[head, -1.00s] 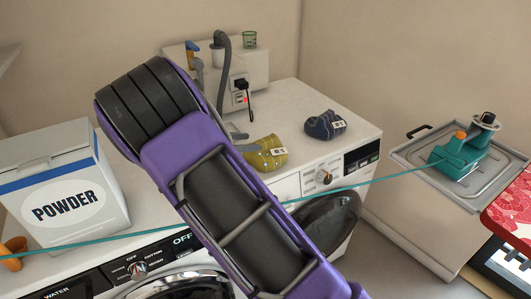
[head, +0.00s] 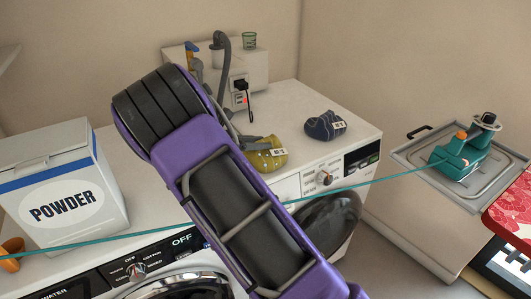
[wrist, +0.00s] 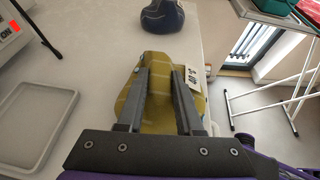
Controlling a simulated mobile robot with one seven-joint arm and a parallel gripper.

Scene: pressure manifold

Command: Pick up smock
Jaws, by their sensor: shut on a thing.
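An olive-yellow bundle with pale stripes and a white tag (head: 270,159), seemingly the smock, sits on top of the right-hand white machine. It also shows in the wrist view (wrist: 157,75). My gripper (wrist: 160,74) is shut on this bundle, one dark finger on each side of it. In the head view my arm covers most of the gripper and the bundle's left part. I cannot tell whether the bundle is clear of the surface. A dark blue tagged bundle (head: 325,125) lies behind it to the right, apart from the gripper.
A powder box (head: 64,198) stands at the left. A grey hose and socket unit (head: 240,85) are at the back. A teal cord (head: 345,187) runs across in front. A grey tray (wrist: 35,122) lies left in the wrist view. A sink-like tray (head: 425,150) is at the right.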

